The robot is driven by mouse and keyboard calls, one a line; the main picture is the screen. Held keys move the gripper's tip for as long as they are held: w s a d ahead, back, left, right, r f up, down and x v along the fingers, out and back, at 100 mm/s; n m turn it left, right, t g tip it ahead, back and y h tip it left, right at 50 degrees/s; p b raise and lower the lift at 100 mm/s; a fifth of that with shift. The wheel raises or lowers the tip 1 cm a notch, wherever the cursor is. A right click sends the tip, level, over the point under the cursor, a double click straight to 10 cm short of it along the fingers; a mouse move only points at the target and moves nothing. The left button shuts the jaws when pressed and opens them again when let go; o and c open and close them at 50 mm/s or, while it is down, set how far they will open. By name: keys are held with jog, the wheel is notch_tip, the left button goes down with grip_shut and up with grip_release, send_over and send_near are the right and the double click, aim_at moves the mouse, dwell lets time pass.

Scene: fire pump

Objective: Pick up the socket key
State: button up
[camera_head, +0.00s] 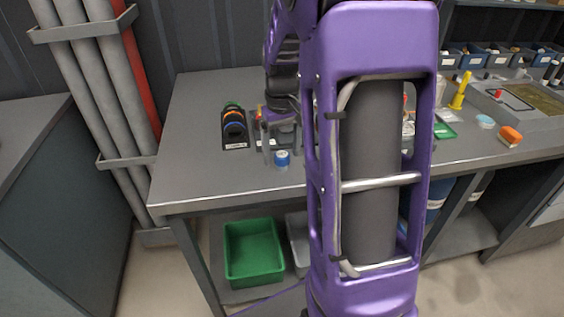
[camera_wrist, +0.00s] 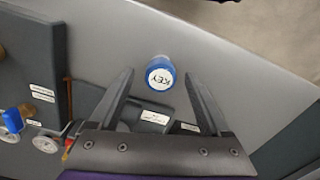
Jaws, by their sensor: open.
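The socket key shows in the wrist view as a blue round piece (camera_wrist: 160,73) with a white top lettered "KEY". In the head view it is a small blue piece (camera_head: 282,158) on the grey workbench, near its front edge. My gripper (camera_wrist: 158,77) is open, with its two dark fingertips to either side of the key in the wrist view. The jaws are empty. I cannot tell how far above the key the fingertips are.
A dark holder with coloured rings (camera_head: 235,126) stands left of the key. Labelled dark blocks lie just behind the key. A yellow tool (camera_head: 461,90) and an orange piece (camera_head: 510,136) are to the right. A green bin (camera_head: 254,252) sits below. The bench's left part is clear.

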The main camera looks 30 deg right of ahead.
jog(key=shift+f, duration=0.75)
grip_shut()
